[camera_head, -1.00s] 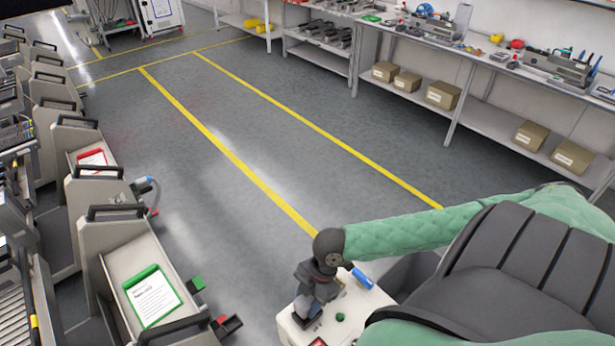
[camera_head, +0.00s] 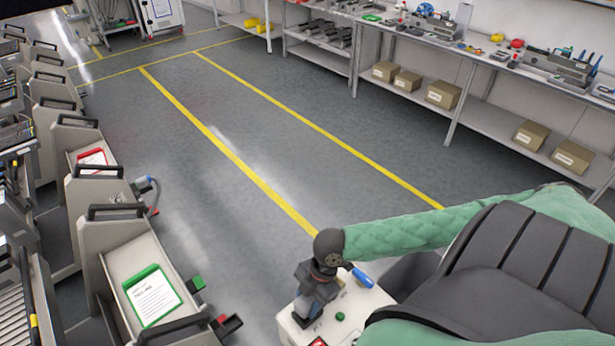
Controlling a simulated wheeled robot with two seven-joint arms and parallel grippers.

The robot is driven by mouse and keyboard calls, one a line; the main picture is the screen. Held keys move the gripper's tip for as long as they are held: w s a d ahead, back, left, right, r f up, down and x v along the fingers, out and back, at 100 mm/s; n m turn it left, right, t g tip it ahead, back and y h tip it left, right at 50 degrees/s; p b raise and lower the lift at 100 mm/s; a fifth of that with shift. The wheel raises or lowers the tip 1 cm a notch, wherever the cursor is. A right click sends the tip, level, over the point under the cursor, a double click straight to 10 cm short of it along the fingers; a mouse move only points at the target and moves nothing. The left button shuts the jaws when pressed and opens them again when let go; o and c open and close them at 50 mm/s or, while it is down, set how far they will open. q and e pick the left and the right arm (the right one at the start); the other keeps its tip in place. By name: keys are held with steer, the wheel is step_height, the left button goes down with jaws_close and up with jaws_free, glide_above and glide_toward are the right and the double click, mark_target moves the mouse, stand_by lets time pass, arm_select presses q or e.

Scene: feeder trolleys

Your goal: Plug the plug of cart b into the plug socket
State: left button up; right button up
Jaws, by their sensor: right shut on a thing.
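The nearest cart (camera_head: 112,290) carries a green-framed card whose text I cannot read. I cannot tell which cart is cart b. No plug socket can be made out. My left gripper is not in view.
More grey carts (camera_head: 52,112) stand in a row along the left. A white workbench (camera_head: 430,40) with tools and cardboard boxes (camera_head: 443,94) runs along the back right. The grey floor (camera_head: 270,140) between, with yellow lines, is clear. A blue handle-like part (camera_head: 362,278) shows near my right wrist.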

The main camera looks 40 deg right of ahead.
arm_select(q)
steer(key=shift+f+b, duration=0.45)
steer(key=shift+b, duration=0.05)
arm_select(e)
steer(key=shift+f, duration=1)
steer(key=o, duration=1.4)
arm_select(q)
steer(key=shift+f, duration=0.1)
arm_select(e)
steer(key=shift+f, duration=0.1)
steer(key=b+v, duration=0.2)
steer(key=v, duration=0.4)
steer(key=shift+d+r, duration=0.3)
steer(key=shift+r, duration=0.25)
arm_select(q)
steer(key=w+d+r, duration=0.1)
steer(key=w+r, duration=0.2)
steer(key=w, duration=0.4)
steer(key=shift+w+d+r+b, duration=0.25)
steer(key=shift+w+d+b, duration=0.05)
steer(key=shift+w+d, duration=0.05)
arm_select(e)
steer(key=shift+d+r, duration=0.15)
steer(key=shift+r, duration=0.3)
